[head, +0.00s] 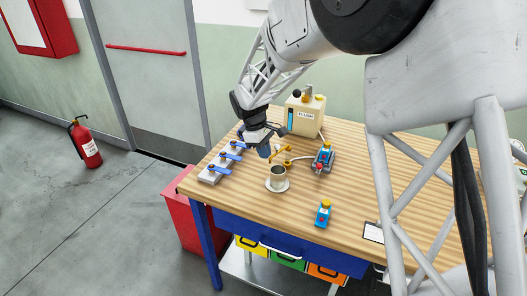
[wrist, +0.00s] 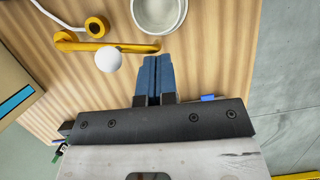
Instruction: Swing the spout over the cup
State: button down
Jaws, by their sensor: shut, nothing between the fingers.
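The spout (head: 280,153) is a thin yellow arm above the table; in the wrist view it (wrist: 85,45) lies crosswise with a white ball (wrist: 109,60) beside it. The grey cup (head: 278,181) stands upright on a saucer (head: 285,188). In the wrist view the cup (wrist: 158,12) is cut off by the top edge, and the spout's right end lies beside it, not over it. My gripper (head: 264,153) is behind and left of the cup. In the wrist view its blue fingers (wrist: 155,60) are together and empty, with their tips close to the spout's right end.
A grey block with several blue levers (head: 220,165) lies left of my gripper. A cream FLUSH canister (head: 305,114) stands behind, a blue device (head: 324,158) to the right. A small blue bottle (head: 323,214) stands nearer the front edge. The table's right side (head: 350,190) has free room.

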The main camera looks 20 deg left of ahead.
jog(key=shift+s+d+n+t, duration=0.15)
jog(key=shift+s+d+n, duration=0.15)
jog(key=shift+d+n, duration=0.45)
jog(key=shift+s+d+n+t, duration=0.15)
jog(key=shift+s+d+n, duration=0.25)
jog(key=shift+d, duration=0.5)
jog(key=shift+w+a, duration=0.1)
jog(key=s+a+r, duration=0.1)
jog(key=a+r, duration=0.5)
jog(key=r, duration=0.4)
jog(key=shift+a+r, duration=0.2)
jog(key=shift+a, duration=0.1)
